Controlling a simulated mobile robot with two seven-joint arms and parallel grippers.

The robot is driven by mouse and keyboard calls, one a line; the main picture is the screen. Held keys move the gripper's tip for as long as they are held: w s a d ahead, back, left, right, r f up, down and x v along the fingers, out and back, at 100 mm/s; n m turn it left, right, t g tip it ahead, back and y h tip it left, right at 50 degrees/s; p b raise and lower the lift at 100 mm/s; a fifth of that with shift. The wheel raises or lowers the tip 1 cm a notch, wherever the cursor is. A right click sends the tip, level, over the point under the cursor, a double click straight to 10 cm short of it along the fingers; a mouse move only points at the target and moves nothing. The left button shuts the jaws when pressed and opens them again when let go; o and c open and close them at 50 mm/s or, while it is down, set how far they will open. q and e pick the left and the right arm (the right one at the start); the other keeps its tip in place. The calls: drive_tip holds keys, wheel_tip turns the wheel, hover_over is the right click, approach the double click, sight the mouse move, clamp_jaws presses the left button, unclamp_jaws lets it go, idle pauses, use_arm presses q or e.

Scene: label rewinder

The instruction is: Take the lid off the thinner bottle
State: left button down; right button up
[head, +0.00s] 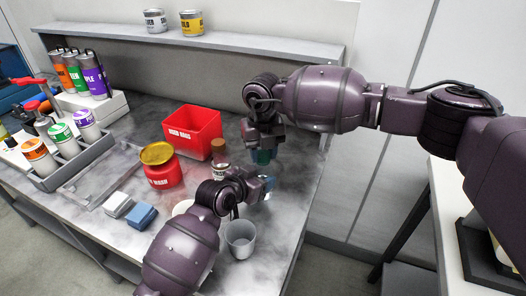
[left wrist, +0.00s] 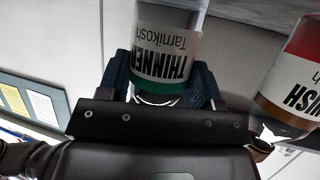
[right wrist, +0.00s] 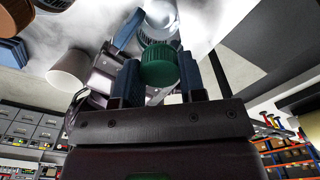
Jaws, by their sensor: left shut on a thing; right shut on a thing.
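The thinner bottle (left wrist: 165,45) has a pale label and a green band, and fills the space between my left gripper's fingers in the left wrist view. My left gripper (head: 267,187) is shut on it, low over the table's right side. My right gripper (head: 263,156) is just above, shut on the green lid (right wrist: 160,66), which sits between its blue fingers in the right wrist view. The lid also shows dark green in the head view (head: 263,157).
A varnish bottle (left wrist: 293,70) stands close beside the thinner bottle. A grey cup (head: 239,240) is near the front edge. A red bin (head: 192,131), a red jar (head: 162,172) and blue sponge (head: 142,216) lie left. A shelf (head: 250,41) runs behind.

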drive_tip(key=n, duration=0.8)
drive_tip(key=shift+n, duration=0.3)
drive_tip(key=n, duration=1.2)
drive_tip(key=shift+n, duration=0.3)
drive_tip(key=n, duration=1.1)
drive_tip(key=shift+n, duration=0.4)
